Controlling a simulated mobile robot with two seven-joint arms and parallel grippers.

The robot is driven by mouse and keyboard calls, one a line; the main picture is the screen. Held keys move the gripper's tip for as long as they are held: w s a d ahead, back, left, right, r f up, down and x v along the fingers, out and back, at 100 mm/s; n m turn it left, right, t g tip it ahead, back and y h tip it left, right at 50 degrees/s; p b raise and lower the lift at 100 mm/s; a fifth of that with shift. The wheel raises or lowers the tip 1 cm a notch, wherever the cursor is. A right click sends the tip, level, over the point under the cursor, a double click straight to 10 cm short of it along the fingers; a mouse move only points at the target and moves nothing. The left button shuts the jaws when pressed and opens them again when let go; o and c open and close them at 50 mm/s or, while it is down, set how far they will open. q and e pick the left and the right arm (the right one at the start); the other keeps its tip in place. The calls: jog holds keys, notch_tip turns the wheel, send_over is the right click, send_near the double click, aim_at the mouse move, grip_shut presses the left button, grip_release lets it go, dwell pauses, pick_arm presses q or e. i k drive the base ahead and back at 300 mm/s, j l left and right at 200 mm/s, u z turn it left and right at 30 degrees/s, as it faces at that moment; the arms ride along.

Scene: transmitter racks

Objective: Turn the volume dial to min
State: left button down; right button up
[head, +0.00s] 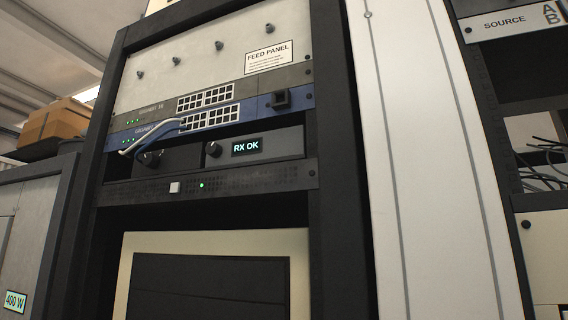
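Two dark round knobs sit on the dark units in the middle rack. One knob (213,149) is left of the lit "RX OK" display (247,146). Neither of my grippers is in view.
Above are a blue switch panel (255,108) with a black block (280,99) and the feed panel (210,60). Below, a perforated strip has a white button (175,187) and a green light (201,185).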

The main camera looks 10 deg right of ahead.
aim_at(214, 150)
jog(key=k+l+u, duration=0.15)
jog(key=k+l, duration=0.3)
jog(key=k+l+u, duration=0.1)
jog(key=k+l, duration=0.3)
jog(key=k+l+u, duration=0.15)
jog(key=k+l, duration=0.15)
jog(key=k, duration=0.3)
